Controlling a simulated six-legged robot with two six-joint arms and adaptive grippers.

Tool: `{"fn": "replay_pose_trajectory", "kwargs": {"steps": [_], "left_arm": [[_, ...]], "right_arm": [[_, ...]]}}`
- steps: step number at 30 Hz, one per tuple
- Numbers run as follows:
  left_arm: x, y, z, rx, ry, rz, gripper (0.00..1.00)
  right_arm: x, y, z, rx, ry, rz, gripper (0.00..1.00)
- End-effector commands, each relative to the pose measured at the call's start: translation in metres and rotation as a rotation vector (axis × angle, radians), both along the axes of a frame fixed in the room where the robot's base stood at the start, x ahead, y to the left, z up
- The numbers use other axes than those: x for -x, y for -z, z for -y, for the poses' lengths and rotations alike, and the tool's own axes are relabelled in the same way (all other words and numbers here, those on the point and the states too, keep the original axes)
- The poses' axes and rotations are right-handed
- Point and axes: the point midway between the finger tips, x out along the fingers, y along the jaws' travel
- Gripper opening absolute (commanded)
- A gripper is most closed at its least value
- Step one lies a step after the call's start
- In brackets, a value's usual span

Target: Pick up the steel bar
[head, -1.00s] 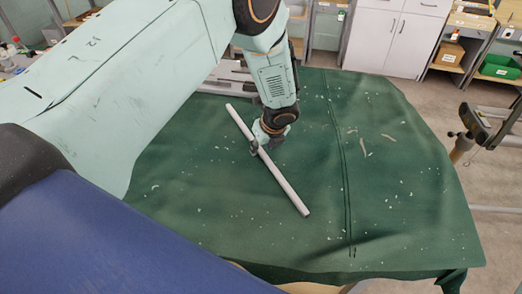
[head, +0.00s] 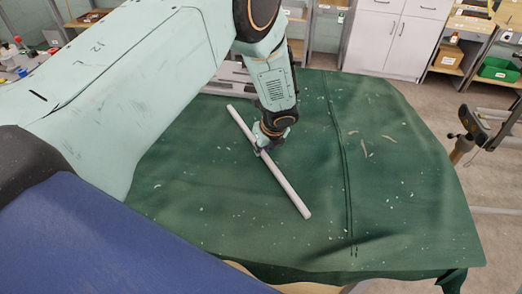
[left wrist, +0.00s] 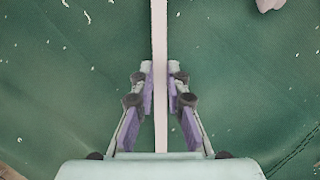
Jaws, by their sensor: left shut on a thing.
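The steel bar (head: 288,188) is a long, thin, pale grey rod lying slantwise over the green cloth. My left gripper (head: 261,151) is shut on it, a little nearer its far end than its near end. In the left wrist view the bar (left wrist: 160,30) runs straight up the picture between the two fingers of my left gripper (left wrist: 160,78). The fingers partly hide the bar's sides. I cannot tell whether the bar touches the cloth or is just above it. My right gripper is not in view.
The green cloth (head: 400,215) has a stitched seam and small pale scraps, with free room right of the bar. White cabinets (head: 391,40) and a green bin (head: 498,68) stand behind. A clamp-like tool (head: 473,125) is at the right edge.

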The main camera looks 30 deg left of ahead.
Motion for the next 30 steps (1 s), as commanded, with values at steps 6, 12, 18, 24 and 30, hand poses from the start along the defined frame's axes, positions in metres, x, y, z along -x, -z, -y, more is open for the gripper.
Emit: {"fn": "replay_pose_trajectory", "kwargs": {"steps": [6,12,18,24,30], "left_arm": [[-0.003,-0.003,0.0,0.0,0.001,0.006,0.0],[-0.005,-0.005,0.0,-0.001,0.001,0.011,0.0],[-0.004,-0.005,0.0,-0.001,0.002,0.009,0.0],[-0.004,-0.025,0.0,-0.001,0.0,0.011,0.0],[-0.004,-0.061,0.0,0.0,0.0,0.01,0.0]], "right_arm": [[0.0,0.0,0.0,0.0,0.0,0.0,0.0],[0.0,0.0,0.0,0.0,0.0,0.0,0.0],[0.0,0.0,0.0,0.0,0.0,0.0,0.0],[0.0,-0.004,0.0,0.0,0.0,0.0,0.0],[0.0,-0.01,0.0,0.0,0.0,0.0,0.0]]}}
